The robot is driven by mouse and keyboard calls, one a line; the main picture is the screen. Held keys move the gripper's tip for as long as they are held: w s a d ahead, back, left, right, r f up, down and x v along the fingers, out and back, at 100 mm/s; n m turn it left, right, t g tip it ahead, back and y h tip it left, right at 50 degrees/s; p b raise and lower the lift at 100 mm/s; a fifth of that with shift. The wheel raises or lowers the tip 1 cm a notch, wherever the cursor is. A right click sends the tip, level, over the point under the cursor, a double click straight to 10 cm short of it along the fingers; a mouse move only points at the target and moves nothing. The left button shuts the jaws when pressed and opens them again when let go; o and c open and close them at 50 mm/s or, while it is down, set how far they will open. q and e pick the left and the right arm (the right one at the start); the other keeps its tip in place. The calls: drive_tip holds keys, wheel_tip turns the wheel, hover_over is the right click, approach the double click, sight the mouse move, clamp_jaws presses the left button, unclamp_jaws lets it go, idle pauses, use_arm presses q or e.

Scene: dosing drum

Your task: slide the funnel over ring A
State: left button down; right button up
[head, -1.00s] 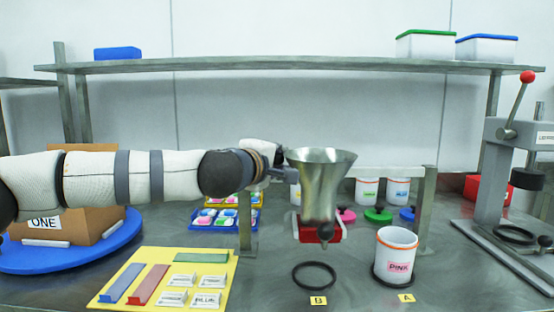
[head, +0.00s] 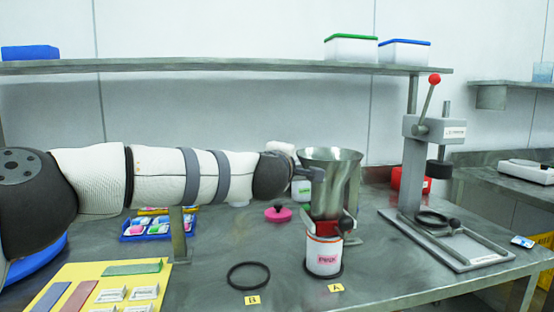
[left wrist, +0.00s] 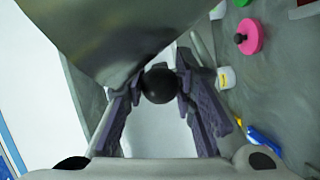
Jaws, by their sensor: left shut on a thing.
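The steel funnel (head: 330,182) stands upright above the white pot labelled PINK (head: 322,257), with its red lower part (head: 326,228) over the pot's mouth in the head view. The exact gap between them is hard to judge. The pot stands on ring A (head: 310,272), a dark ring behind the yellow tag A (head: 336,288). My left gripper (head: 304,170) is at the funnel's left side. In the left wrist view, its fingers (left wrist: 160,90) are closed around a black round knob (left wrist: 160,85) beside the funnel wall (left wrist: 110,35). My right gripper is not in view.
Empty ring B (head: 248,275) lies to the left of the pot. A pink-lidded knob (head: 278,213) and a green-labelled pot (head: 301,190) are behind. A lever press (head: 435,135) stands at the right. A yellow board (head: 75,285) lies front left.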

use_arm(q)
drive_tip(key=shift+d+r, duration=0.15)
drive_tip(key=shift+d, duration=0.05)
drive_tip(key=c, duration=1.5)
unclamp_jaws()
drive_tip(key=shift+c, duration=0.2)
drive_tip(key=shift+o, duration=1.2)
drive_tip(key=shift+d, duration=0.2)
drive_tip(key=shift+a, duration=0.1)
drive_tip(key=shift+s, duration=0.2)
drive_tip(key=s+a+r, duration=0.1)
drive_tip(key=s, duration=1)
drive_tip(key=shift+s, duration=0.2)
drive_tip(key=shift+a, duration=0.1)
